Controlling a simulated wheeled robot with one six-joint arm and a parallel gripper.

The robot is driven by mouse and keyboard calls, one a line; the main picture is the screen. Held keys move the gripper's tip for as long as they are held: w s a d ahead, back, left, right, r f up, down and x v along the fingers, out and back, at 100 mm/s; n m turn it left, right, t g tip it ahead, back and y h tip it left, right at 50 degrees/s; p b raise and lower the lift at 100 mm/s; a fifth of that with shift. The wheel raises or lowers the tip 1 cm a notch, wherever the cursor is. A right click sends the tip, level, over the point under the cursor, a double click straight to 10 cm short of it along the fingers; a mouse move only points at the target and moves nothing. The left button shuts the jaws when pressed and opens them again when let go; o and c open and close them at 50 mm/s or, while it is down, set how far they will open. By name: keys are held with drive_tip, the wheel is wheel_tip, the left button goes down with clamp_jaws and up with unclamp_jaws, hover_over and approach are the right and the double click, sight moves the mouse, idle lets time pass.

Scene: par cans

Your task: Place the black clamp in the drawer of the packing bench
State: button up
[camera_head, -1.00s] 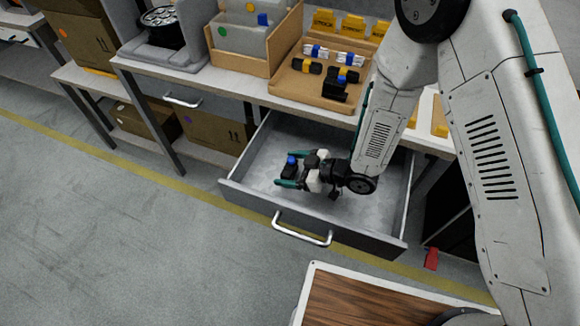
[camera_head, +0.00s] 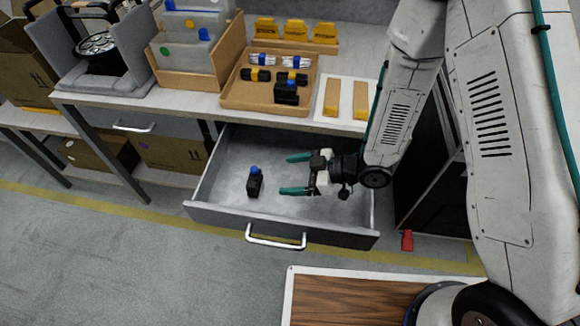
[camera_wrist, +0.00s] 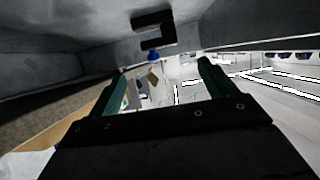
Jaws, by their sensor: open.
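The black clamp (camera_head: 255,184) with a blue knob stands inside the open drawer (camera_head: 218,213) of the packing bench, toward its left part. My gripper (camera_head: 289,175) is to the right of the clamp, inside the drawer area, with its two green fingers spread and empty. There is a gap between the fingertips and the clamp. In the wrist view the clamp (camera_wrist: 154,32) shows beyond the open fingers (camera_wrist: 162,85), in the upper middle.
On the bench top, a wooden tray (camera_head: 235,98) holds several items, including another black clamp with a blue knob (camera_head: 287,92). A white board with yellow bars (camera_head: 346,104) lies to its right. A second drawer (camera_head: 110,115) at the left is shut.

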drive_tip(key=shift+d, duration=0.1)
drive_tip(key=w+d+r+m+t+h, duration=0.4)
drive_tip(key=w+d+r+t+h, duration=0.25)
drive_tip(key=w+d+r, duration=0.45)
drive_tip(key=d+r+m+h, duration=0.4)
drive_tip(key=d+r+h, duration=0.3)
drive_tip(key=d, duration=0.5)
drive_tip(key=s+d+r+m+g+h, duration=0.25)
drive_tip(key=s+d+r+m, duration=0.45)
drive_tip(key=s+r, duration=0.5)
drive_tip(key=s+r+m+g+y, duration=0.1)
drive_tip(key=s+g, duration=0.1)
drive_tip(key=s, duration=0.6)
drive_tip(key=s+r+m+g+y, duration=0.1)
drive_tip(key=s, duration=0.7)
drive_tip(key=shift+s+r+g+y, duration=0.15)
drive_tip(key=shift+r+g+y, duration=0.15)
drive_tip(key=shift+r+g, duration=0.1)
